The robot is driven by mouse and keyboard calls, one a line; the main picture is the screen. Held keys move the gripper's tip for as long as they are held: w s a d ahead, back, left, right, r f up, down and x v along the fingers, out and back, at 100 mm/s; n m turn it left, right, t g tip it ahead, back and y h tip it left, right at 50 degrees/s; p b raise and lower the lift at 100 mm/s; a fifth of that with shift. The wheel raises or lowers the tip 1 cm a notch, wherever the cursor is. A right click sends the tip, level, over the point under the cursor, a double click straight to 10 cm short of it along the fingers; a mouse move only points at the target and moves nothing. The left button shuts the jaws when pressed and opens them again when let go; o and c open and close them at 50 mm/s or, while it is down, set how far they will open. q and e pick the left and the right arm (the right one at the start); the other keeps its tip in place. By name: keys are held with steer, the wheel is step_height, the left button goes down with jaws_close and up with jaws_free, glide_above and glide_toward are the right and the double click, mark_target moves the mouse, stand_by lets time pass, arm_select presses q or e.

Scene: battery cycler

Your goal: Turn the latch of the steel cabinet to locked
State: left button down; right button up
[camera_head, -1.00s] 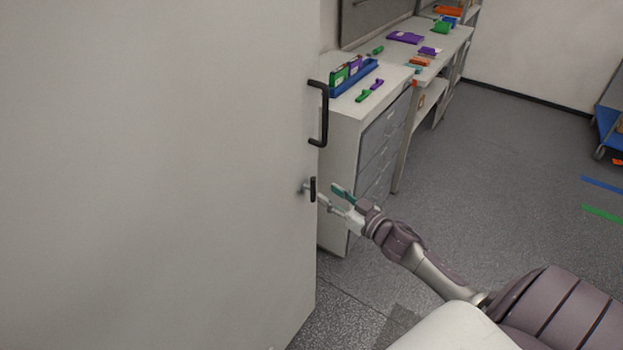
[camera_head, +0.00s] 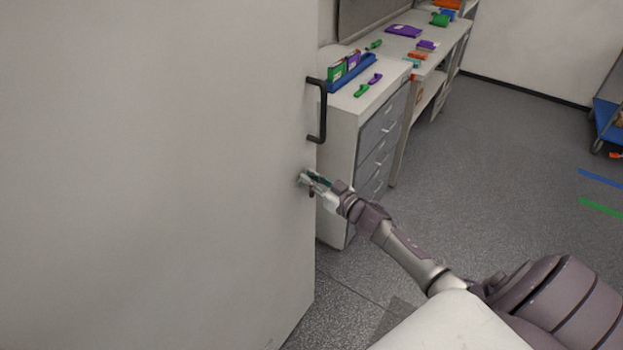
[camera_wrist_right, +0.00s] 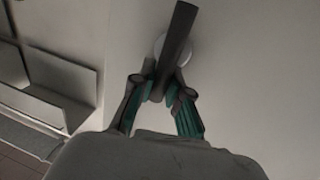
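The steel cabinet (camera_head: 170,180) fills the left of the head view with its pale door front. Its latch (camera_head: 311,193) is low near the door's right edge, mostly hidden by my right gripper (camera_head: 310,179). In the right wrist view, the latch (camera_wrist_right: 176,45) is a dark bar on a round pale base, slightly tilted in the picture. The right gripper's teal-padded fingers (camera_wrist_right: 158,92) are on both sides of the bar's near end and appear closed on it. My left gripper is not in view.
A black door handle (camera_head: 322,110) is above the latch. A drawer unit (camera_head: 345,170) with a blue tray (camera_head: 354,76) and small coloured items stands just behind the door edge. A blue cart (camera_head: 608,120) is far right. The floor (camera_head: 480,180) between is clear.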

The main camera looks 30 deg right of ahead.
mark_target(296, 184)
steer(key=shift+f, duration=0.1)
jaws_close()
steer(key=n+b, duration=0.3)
steer(key=shift+s+a+f+n+t+b, duration=0.15)
steer(key=shift+a+f+n+t+b, duration=0.1)
steer(key=shift+a+n+t+b, duration=0.1)
steer(key=n+y+b, duration=0.1)
steer(key=n+b, duration=0.2)
steer(key=n, duration=0.1)
steer(key=a+f+n+y+b, duration=0.1)
steer(key=n+b, duration=0.3)
steer(key=n+y+b, duration=0.1)
steer(key=n+b, duration=0.2)
steer(key=n, duration=0.1)
steer(key=shift+s+a+f+t+b, duration=0.2)
steer(key=shift+s+f+t+b, duration=0.1)
steer(key=shift+t+b, duration=0.1)
steer(key=shift+f+n+g+y+b, duration=0.15)
steer(key=shift+n+y+b, duration=0.2)
steer(key=shift+n+b, duration=0.7)
steer(key=shift+n+g+y+b, duration=0.1)
steer(key=shift+n+y+b, duration=0.4)
steer(key=shift+n, duration=0.8)
steer(key=shift+a, duration=0.1)
steer(key=o, duration=0.7)
jaws_free()
